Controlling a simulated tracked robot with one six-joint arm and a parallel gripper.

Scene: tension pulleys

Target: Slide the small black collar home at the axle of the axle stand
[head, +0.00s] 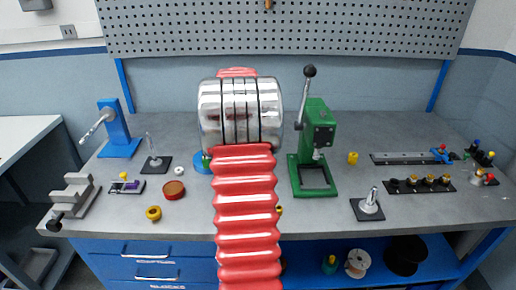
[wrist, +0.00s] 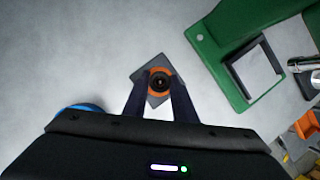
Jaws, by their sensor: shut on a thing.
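My gripper (wrist: 159,78) shows in the wrist view, its two dark fingers closed on either side of a small round black piece, the small black collar (wrist: 159,83) as far as I can tell. An orange ring shows around it; I cannot tell if it is held or lies below. A dark square plate (wrist: 139,76) is beneath them, partly covered. Whether it is the axle stand's base, and whether the collar sits on an axle, I cannot tell. In the head view my arm hides the gripper and collar. A blue stand (head: 117,129) with a silver rod is at left.
A green press (head: 317,150) stands right of my arm; its base (wrist: 228,72) shows in the wrist view. A blue round thing (head: 203,164) is partly behind my arm. Small dark-based posts (head: 155,164) (head: 369,206) stand on the grey bench.

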